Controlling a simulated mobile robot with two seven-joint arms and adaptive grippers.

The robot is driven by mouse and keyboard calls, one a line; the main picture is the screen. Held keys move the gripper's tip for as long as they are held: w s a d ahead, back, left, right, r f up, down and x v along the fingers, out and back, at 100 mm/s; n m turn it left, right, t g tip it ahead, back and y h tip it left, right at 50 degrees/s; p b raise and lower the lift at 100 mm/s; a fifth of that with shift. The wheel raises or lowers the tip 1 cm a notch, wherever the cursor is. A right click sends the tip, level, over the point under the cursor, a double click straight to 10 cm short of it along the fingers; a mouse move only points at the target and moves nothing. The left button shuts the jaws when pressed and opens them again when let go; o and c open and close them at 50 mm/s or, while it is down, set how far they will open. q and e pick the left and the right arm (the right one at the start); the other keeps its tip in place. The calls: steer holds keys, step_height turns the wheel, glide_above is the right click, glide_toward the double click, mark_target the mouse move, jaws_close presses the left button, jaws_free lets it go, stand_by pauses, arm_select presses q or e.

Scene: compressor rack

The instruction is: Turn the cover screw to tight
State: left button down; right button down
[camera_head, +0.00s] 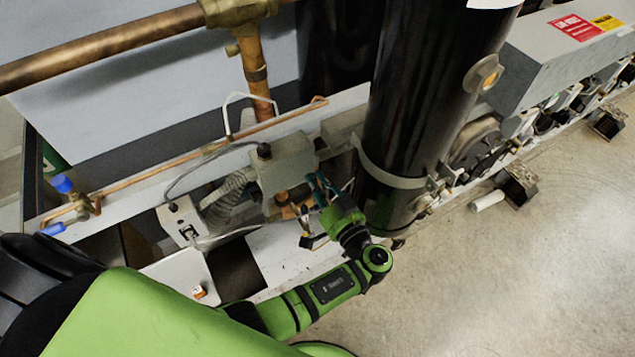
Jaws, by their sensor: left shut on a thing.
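My left gripper (318,190) reaches in from the lower left, its green arm bent at the wrist. Its fingers are shut at the lower right side of a grey box (284,160), between the box and the black cylinder. The cover screw is too small and too covered by the fingers to make out; the grip is where it would sit on the box. Brass fittings (284,205) show just left of the fingers. My right gripper is not in view.
The tall black cylinder (410,100) with a metal strap stands close to the right of my gripper. A copper pipe (180,158) and grey cables run along the frame at left. A white box (182,222) stands left. Open concrete floor (520,270) lies at the right.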

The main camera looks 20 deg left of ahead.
arm_select(q)
steer(key=shift+a+f, duration=0.1)
steer(key=shift+f, duration=0.05)
steer(key=shift+m+b, duration=0.6)
steer(key=shift+m, duration=2.5)
steer(key=shift+a+m, duration=0.1)
steer(key=shift+m, duration=0.2)
steer(key=c, duration=1.2)
jaws_free()
steer(key=shift+a, duration=0.1)
